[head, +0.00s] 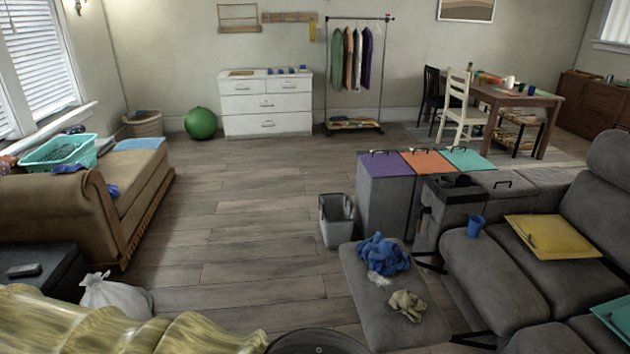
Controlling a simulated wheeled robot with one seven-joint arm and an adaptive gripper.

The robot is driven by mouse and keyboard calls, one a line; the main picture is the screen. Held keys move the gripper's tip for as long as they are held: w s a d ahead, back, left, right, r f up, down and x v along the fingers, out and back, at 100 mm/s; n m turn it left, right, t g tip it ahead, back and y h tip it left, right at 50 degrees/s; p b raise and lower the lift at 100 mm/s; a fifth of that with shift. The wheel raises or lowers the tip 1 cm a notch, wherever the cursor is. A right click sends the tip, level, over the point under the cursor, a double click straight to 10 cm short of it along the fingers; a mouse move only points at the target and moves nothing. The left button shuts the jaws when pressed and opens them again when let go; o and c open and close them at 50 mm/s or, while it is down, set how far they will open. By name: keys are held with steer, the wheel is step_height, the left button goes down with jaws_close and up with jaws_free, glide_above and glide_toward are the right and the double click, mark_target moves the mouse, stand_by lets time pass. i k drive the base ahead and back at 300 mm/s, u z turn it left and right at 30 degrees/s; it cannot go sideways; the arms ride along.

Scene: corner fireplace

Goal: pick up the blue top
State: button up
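A crumpled blue cloth (383,253) lies on the grey footrest (365,312) of the sofa at the lower right. It looks like a garment, but its shape is too bunched to tell for sure. A smaller blue cloth (68,169) lies at the near edge of the teal basket on the tan chaise, and another small blue item (112,190) rests on the chaise seat. I cannot tell which of these is the blue top. My gripper is not in view.
The wooden floor (240,230) is open between the tan chaise (148,180) and the grey sofa (480,265). A grey bin (337,222) and colour-lidded boxes (377,200) stand behind the footrest. A beige cloth (407,304) lies on the footrest. A white bag (110,296) sits lower left.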

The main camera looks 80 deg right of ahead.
mark_target(384, 257)
steer(key=z, duration=4.5)
steer(key=i, duration=1.9)
steer(key=u, duration=2.45)
